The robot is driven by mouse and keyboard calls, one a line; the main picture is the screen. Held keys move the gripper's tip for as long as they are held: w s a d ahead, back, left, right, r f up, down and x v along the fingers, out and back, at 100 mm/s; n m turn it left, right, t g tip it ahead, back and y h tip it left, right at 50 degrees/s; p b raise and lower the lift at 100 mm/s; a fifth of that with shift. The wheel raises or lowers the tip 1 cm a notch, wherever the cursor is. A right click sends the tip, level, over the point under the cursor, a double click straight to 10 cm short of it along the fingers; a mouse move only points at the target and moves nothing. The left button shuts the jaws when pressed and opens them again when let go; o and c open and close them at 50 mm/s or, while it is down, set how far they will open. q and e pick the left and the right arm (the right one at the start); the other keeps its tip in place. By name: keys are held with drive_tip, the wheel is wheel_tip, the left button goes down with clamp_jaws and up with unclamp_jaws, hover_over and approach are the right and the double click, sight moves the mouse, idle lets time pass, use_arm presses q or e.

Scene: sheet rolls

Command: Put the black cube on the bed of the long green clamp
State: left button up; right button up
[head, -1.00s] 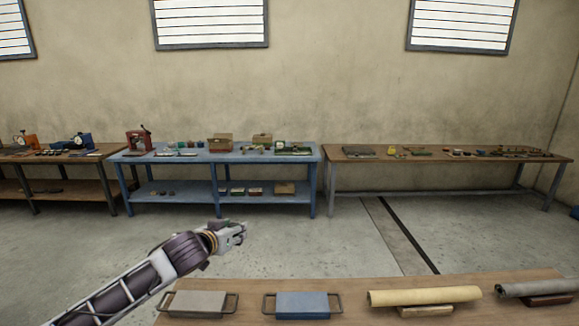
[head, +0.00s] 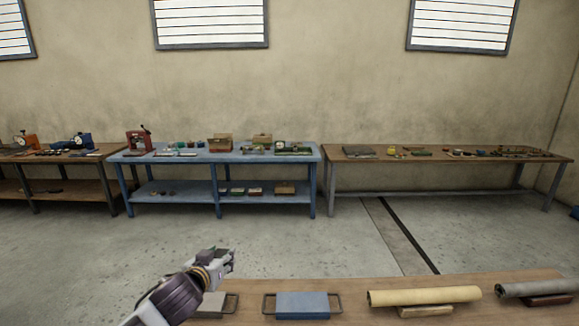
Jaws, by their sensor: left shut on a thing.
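My left gripper (head: 229,257) is at the lower middle left, above the left end of the near wooden table. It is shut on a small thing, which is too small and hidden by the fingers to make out. I cannot pick out the black cube. A long low green device (head: 293,150) is at the right end of the far blue table; it is too small to tell whether it is the long green clamp. My right gripper is not in view.
The near table (head: 245,286) holds a grey block (head: 211,304), a blue block (head: 302,304) with side handles, a cream roll (head: 425,296) and a grey roll (head: 540,287). Cluttered benches line the wall, including a long brown one (head: 345,157). Open floor lies between.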

use_arm(q)
drive_tip(key=s+a+f, duration=0.1)
drive_tip(key=s+f, duration=0.4)
drive_tip(key=f, duration=0.4)
drive_tip(key=s+a+f+n+y, duration=0.1)
drive_tip(key=s+f, duration=0.5)
drive_tip(key=f, duration=0.3)
drive_tip(key=shift+s+a, duration=0.2)
idle(0.5)
drive_tip(key=shift+w+r, duration=0.1)
idle(3.6)
